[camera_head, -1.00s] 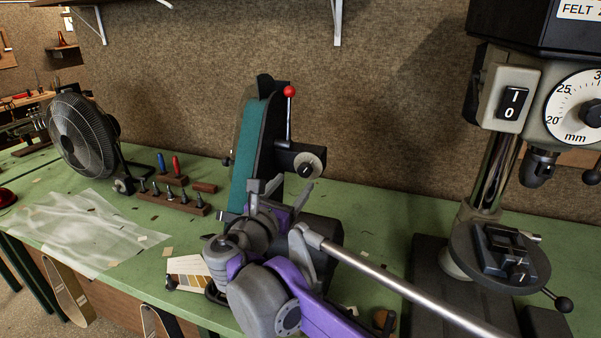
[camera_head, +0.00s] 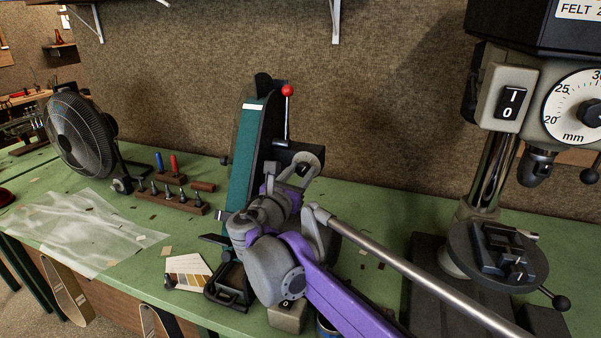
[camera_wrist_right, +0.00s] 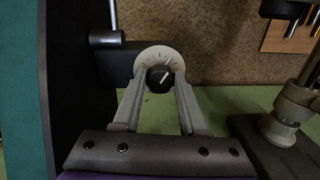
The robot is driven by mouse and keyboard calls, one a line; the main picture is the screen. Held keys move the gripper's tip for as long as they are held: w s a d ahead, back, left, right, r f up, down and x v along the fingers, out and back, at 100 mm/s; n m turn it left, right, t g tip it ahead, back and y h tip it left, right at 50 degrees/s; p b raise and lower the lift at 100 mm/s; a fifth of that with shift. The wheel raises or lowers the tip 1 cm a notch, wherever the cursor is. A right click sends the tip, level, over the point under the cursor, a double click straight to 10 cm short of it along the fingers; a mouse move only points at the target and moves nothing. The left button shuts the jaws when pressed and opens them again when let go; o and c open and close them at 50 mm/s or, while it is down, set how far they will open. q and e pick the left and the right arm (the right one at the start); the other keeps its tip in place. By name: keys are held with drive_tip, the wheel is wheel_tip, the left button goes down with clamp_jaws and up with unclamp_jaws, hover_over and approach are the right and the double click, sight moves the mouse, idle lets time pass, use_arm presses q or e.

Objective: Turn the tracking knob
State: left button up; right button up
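The tracking knob (camera_wrist_right: 160,78) is a round black knob with a white pointer line on a pale dial plate (camera_wrist_right: 158,57) with tick marks. It sits on a dark arm of the belt sander (camera_head: 244,165), which has a teal belt and a red-balled lever. In the head view my right gripper (camera_head: 301,167) is at the dial and partly covers the knob. In the right wrist view my right gripper (camera_wrist_right: 158,92) is open, with one finger on each side of the knob and apparent gaps between. Its pointer leans up to the right. My left gripper is not in view.
A drill press (camera_head: 492,170) with a small vise (camera_head: 497,250) stands at the right. A desk fan (camera_head: 80,135) and a wooden block of bits (camera_head: 170,203) stand left on the green bench. A clear plastic sheet (camera_head: 80,230) lies at the front left.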

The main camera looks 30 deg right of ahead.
clamp_jaws()
drive_tip(key=shift+m+p, duration=0.9)
drive_tip(key=shift+m, duration=0.6)
drive_tip(key=shift+m+p, duration=0.8)
drive_tip(key=shift+m, duration=0.8)
drive_tip(key=o, duration=0.8)
unclamp_jaws()
